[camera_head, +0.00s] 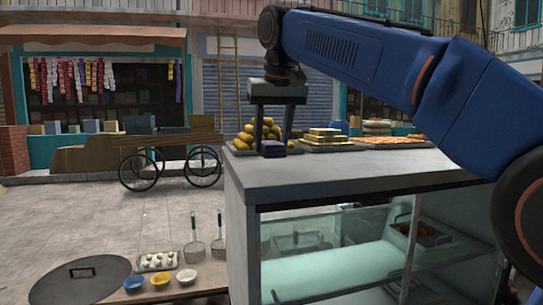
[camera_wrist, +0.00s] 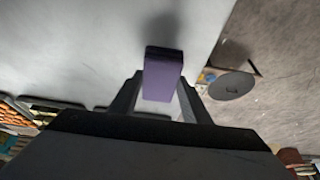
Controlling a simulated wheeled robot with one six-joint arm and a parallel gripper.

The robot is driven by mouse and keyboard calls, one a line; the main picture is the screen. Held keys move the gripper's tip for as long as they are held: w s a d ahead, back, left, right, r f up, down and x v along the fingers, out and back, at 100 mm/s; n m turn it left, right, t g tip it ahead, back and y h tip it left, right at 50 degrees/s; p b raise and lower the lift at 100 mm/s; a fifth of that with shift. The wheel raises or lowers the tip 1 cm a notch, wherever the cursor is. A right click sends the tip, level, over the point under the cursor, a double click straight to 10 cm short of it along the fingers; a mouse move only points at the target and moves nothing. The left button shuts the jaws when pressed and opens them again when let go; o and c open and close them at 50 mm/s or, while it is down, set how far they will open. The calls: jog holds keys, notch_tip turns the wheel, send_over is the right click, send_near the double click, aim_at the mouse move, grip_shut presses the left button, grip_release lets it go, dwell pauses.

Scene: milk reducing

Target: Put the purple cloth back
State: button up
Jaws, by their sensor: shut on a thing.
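The purple cloth (camera_head: 272,148) is a small folded block at the back left part of the grey counter top (camera_head: 340,170). My gripper (camera_head: 272,147) points down over that part of the counter and is shut on the cloth. In the wrist view the cloth (camera_wrist: 163,72) sits between the two dark fingers (camera_wrist: 160,98), with its end sticking out past them. A soft shadow falls on the counter beside it. I cannot tell whether the cloth touches the counter top.
A pile of yellow fruit (camera_head: 262,130) stands just behind my gripper. Trays of yellow blocks (camera_head: 325,138) and orange food (camera_head: 385,141) line the counter's back edge. The counter's front is clear. A low table with a round dark lid (camera_head: 80,283) and bowls stands at lower left.

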aim_at(272, 155)
jog(key=shift+f, duration=1.95)
jog(key=shift+f, duration=0.15)
jog(key=o, duration=1)
jog(key=v, duration=1.2)
jog(key=shift+d, duration=0.1)
jog(key=shift+d, duration=0.1)
